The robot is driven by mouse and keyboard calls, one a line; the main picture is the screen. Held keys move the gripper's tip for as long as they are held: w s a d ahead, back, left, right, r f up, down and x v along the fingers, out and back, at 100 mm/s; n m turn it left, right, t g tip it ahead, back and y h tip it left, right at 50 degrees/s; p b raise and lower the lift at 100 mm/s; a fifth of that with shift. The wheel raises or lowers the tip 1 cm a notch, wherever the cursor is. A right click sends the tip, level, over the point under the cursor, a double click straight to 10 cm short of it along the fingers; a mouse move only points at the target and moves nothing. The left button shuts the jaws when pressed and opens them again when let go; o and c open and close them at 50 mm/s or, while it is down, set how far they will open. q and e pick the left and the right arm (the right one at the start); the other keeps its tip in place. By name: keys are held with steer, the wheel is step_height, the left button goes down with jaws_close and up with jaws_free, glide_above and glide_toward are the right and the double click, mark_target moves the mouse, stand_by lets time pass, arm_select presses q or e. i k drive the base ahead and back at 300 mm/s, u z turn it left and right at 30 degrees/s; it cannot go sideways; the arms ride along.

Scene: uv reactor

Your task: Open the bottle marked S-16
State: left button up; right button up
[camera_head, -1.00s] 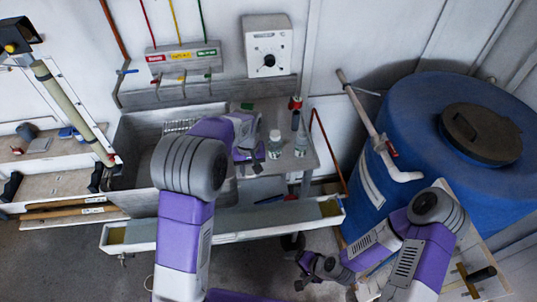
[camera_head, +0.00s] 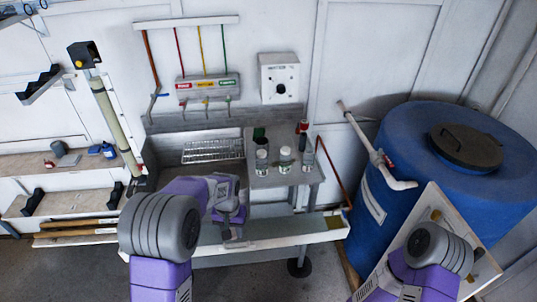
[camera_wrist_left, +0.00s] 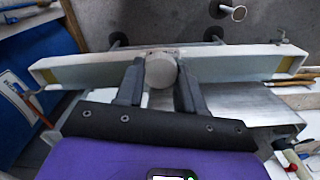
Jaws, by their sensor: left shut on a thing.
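Three small clear bottles stand in a row on the bench right of the sink: a left one (camera_head: 262,162), a middle one (camera_head: 285,160) and a right one (camera_head: 307,158). Their labels are too small to read, so I cannot tell which is S-16. My left gripper (camera_head: 234,238) is in front of the bench and sink, apart from the bottles. In the left wrist view its fingers (camera_wrist_left: 158,88) are shut on a round grey cap-like piece (camera_wrist_left: 160,69). Whether a bottle hangs below it is hidden. My right gripper is out of view.
A long white trough (camera_head: 290,236) runs along the front, below my left gripper. A sink (camera_head: 170,170) with a wire rack (camera_head: 213,151) is left of the bottles. A red-topped bottle (camera_head: 302,128) stands behind them. A blue barrel (camera_head: 400,215) stands at right.

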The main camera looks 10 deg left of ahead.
mark_target(308, 158)
steer(key=u, duration=1.2)
steer(key=i, duration=1)
steer(key=z, duration=1.55)
